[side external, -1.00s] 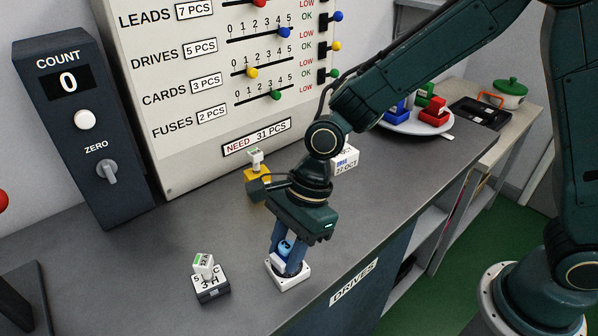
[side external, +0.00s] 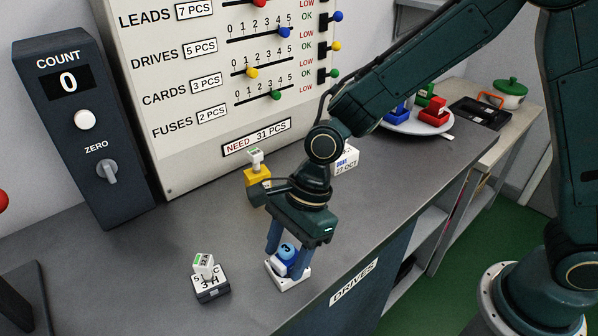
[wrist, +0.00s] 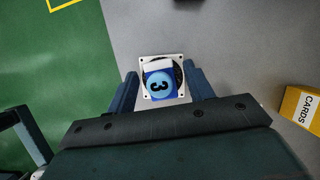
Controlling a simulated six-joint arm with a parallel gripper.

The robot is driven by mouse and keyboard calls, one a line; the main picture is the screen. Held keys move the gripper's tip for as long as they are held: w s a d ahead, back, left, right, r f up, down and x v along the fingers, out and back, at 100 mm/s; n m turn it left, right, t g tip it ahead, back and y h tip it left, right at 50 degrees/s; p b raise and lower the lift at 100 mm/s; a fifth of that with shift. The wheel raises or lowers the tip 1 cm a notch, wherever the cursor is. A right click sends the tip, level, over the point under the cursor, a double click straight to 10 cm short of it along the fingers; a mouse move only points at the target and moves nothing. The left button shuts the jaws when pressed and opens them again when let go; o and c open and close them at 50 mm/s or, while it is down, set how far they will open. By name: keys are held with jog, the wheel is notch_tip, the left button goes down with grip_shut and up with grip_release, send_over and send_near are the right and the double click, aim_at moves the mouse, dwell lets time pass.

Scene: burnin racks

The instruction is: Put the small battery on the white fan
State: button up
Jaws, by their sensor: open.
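The small battery, blue and white with a round light-blue face marked 3 (side external: 287,253), rests on the white fan (side external: 291,283) near the bench's front edge. In the wrist view the battery (wrist: 159,84) lies over the middle of the fan, whose square white frame (wrist: 147,63) shows around it. My gripper (side external: 288,262) is open above the fan, pointing down. Its blue fingers stand on either side of the battery, and in the wrist view (wrist: 165,88) gaps show between them and it. The battery's underside is hidden.
A dark block with a white lettered top (side external: 211,287) stands left of the fan. A yellow CARDS box (side external: 257,176) and a white dated box (side external: 345,161) stand behind my gripper. The counter box (side external: 75,140) and slider board (side external: 190,160) stand at the back.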

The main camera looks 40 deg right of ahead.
jog(key=shift+r, duration=0.15)
jog(key=v, duration=1.2)
jog(key=shift+d, duration=0.15)
dwell(0.3)
jog(key=s+d+r+n+t+h, duration=0.2)
jog(key=s+d+r+n, duration=0.1)
jog(key=s+d+n, duration=0.5)
jog(key=s+d+r+n+t+h, duration=0.2)
jog(key=s+d+r+n+t, duration=0.1)
jog(key=s+d+n, duration=0.4)
jog(key=shift+s+d+r+n+t, duration=0.45)
jog(key=shift+d+n, duration=1.05)
jog(key=shift+d, duration=1.35)
jog(key=shift+w, duration=0.15)
